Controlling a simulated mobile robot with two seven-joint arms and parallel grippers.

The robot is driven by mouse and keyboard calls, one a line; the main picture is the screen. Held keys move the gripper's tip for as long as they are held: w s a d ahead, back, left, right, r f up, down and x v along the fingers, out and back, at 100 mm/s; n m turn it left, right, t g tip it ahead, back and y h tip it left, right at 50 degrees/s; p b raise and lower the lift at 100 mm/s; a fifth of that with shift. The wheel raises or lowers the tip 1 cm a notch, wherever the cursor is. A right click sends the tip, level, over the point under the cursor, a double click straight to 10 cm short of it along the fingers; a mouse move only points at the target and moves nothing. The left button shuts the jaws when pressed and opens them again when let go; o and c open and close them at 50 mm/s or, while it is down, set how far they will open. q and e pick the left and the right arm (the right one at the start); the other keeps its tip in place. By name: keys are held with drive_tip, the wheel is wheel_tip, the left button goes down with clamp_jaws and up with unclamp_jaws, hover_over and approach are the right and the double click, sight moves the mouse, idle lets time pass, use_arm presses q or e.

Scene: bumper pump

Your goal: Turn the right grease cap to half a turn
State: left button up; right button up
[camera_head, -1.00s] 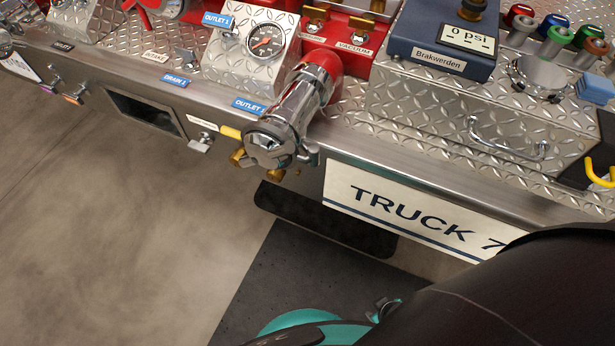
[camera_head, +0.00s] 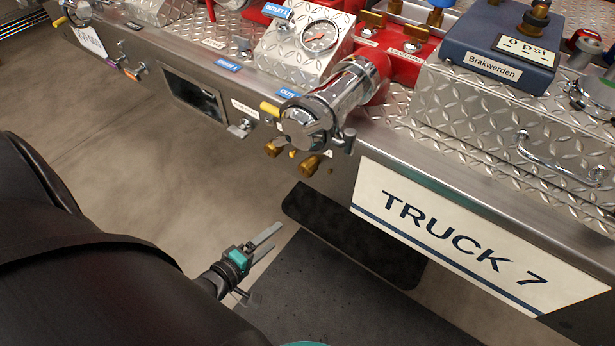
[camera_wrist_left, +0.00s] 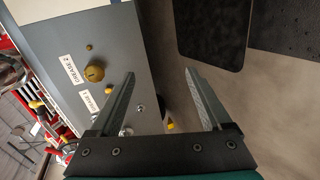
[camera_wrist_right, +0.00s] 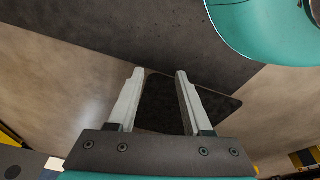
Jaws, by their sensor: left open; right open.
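The right grease cap (camera_head: 310,166) is a round brass knob on the truck's front panel, below the chrome outlet. It also shows in the left wrist view (camera_wrist_left: 95,73), beside a label that reads GREASE 2. Another brass knob (camera_head: 272,149) sits to its left in the head view. My left gripper (camera_head: 276,235) is open and empty, below and left of the caps and apart from the panel. In the left wrist view its fingers (camera_wrist_left: 159,73) are spread, with the cap left of them. My right gripper (camera_wrist_right: 158,72) is open and empty over the floor.
The chrome outlet (camera_head: 325,105) with its levers juts out just above the caps. The TRUCK 7 plate (camera_head: 455,235) is to their right. A dark step (camera_head: 350,235) lies below the panel. The floor (camera_head: 150,150) left of my gripper is clear.

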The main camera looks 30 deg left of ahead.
sight(304, 173)
use_arm(q)
wheel_tip(304, 173, up, 9)
drive_tip(key=w+n+t+b, duration=0.2)
drive_tip(key=n+t, duration=0.2)
drive_tip(key=n, duration=0.6)
drive_tip(key=w+b, duration=0.3)
drive_tip(key=w, duration=1)
drive_tip(key=shift+a+b, duration=0.1)
drive_tip(key=shift+b, duration=0.3)
drive_tip(key=shift+w, duration=0.9)
use_arm(e)
drive_tip(key=w+a+r, duration=0.1)
drive_tip(key=w+r, duration=0.1)
drive_tip(key=r, duration=0.5)
drive_tip(key=w+a+r+t, duration=0.1)
drive_tip(key=r, duration=0.5)
drive_tip(key=shift+w+r+t, duration=0.3)
drive_tip(key=shift+w+r, duration=0.05)
drive_tip(key=shift+r, duration=0.05)
use_arm(q)
drive_tip(key=shift+c, duration=0.4)
clamp_jaws()
